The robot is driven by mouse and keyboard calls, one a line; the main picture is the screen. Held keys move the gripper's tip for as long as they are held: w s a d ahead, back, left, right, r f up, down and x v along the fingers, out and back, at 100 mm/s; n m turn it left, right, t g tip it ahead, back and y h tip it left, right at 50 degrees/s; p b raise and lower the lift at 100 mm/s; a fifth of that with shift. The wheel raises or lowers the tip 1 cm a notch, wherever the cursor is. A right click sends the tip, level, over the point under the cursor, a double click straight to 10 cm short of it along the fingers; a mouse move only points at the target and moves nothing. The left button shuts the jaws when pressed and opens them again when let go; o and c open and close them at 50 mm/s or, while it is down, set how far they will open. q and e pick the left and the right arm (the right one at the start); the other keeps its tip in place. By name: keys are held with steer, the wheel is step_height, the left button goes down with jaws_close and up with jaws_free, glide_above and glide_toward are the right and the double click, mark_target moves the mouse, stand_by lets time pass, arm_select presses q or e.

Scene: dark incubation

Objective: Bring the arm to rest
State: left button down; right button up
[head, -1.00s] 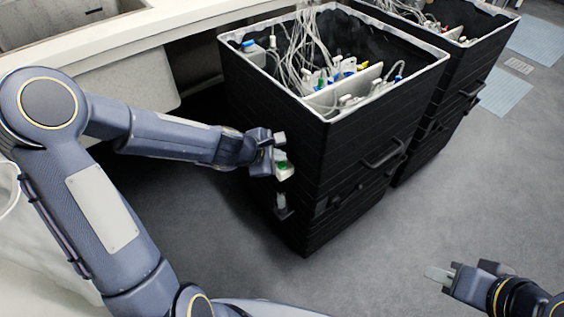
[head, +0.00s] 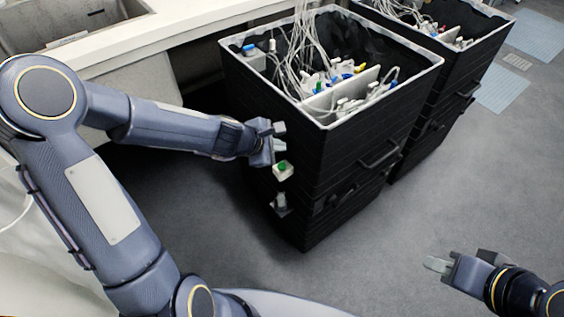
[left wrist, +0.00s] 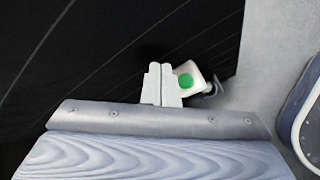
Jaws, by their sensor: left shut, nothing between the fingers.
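My left gripper (head: 279,137) is beside the left face of the near black bin (head: 345,150). In the left wrist view its pale fingers (left wrist: 160,84) are together with nothing between them. A small white box with a green button (head: 283,170) is on that bin face, just below the gripper in the head view. In the left wrist view the button box (left wrist: 188,80) shows just right of the fingers; I cannot tell whether they touch. My right gripper (head: 437,264) is over the floor at the lower right, and its finger opening is unclear.
The near bin holds cables and small bottles. A second black bin (head: 440,115) stands behind it to the right. A pale counter (head: 180,35) with a sink (head: 65,25) lies at the back left. Grey floor (head: 450,200) is open at the right.

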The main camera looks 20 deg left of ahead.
arm_select(q)
steer(key=s+r+m+h, duration=0.1)
steer(key=s+r+m, duration=0.9)
steer(key=s+a+m+g+y, duration=0.1)
steer(key=s+a+m, duration=0.25)
steer(key=s, duration=0.55)
steer(key=s+a+m+g+y, duration=0.1)
steer(key=s+a+m, duration=0.1)
steer(key=s+m, duration=0.45)
step_height(320, 180, up, 20)
steer(key=s+n+p, duration=0.1)
steer(key=p, duration=1.9)
steer(key=shift+s+d+r, duration=0.2)
steer(key=shift+s, duration=0.05)
stand_by(2.1)
